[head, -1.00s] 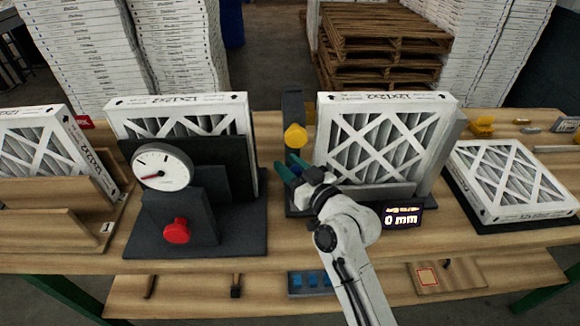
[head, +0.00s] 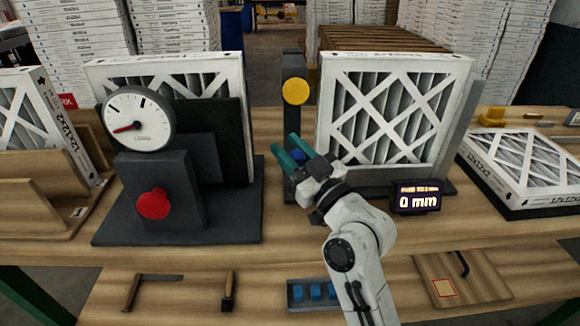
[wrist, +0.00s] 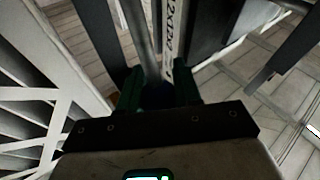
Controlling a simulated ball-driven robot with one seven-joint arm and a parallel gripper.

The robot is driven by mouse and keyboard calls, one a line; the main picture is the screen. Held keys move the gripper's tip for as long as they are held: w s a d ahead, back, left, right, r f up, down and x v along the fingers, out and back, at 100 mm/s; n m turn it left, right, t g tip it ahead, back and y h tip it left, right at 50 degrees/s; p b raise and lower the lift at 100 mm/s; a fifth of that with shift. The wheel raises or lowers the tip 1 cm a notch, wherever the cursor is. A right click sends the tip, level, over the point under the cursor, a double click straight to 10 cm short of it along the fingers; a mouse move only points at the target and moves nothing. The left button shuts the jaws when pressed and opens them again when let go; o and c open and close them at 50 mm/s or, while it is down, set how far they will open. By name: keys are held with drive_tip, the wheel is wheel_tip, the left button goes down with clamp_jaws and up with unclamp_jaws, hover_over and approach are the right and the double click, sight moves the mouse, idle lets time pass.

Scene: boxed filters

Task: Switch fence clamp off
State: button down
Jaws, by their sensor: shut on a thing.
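My gripper (head: 297,152) has teal fingers and is shut on a small blue part (head: 298,155) low on the dark fixture, just left of the upright filter; I take this part to be the fence clamp's control. Only a bit of it shows between the fingers; in the wrist view it is a dark blue patch (wrist: 157,88), so its setting cannot be told. A dark post (head: 293,122) with a round yellow knob (head: 295,90) stands behind the fingers. The white-framed filter (head: 390,110) stands upright in the fixture. A small display (head: 417,198) in front reads 0 mm.
To the left is a dark stand with a dial gauge (head: 139,118), a red knob (head: 153,203) and another filter (head: 165,68). A filter lies flat at right (head: 520,160). A lower shelf (head: 260,270) holds a blue-celled tray (head: 315,293).

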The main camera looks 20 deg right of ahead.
drive_tip(key=shift+s+a+f+t+b, duration=0.15)
drive_tip(key=shift+s+f+t+b, duration=0.2)
drive_tip(key=shift+b, duration=0.4)
drive_tip(key=shift+s+a+f+b, duration=0.1)
drive_tip(key=shift+s+a+b, duration=0.1)
drive_tip(key=shift+s+b, duration=0.4)
drive_tip(key=shift+s, duration=0.1)
drive_tip(key=c, duration=0.8)
unclamp_jaws()
drive_tip(key=shift+s, duration=0.2)
drive_tip(key=shift+s+d+f, duration=0.1)
drive_tip(key=shift+s+d, duration=0.6)
drive_tip(key=shift+s, duration=1.3)
drive_tip(key=shift+s+d+r, duration=0.1)
drive_tip(key=shift+s+d, duration=0.55)
drive_tip(key=shift+s, duration=1.4)
drive_tip(key=shift+s+d+f, duration=0.1)
drive_tip(key=shift+s+d, duration=0.6)
drive_tip(key=shift+s, duration=1.3)
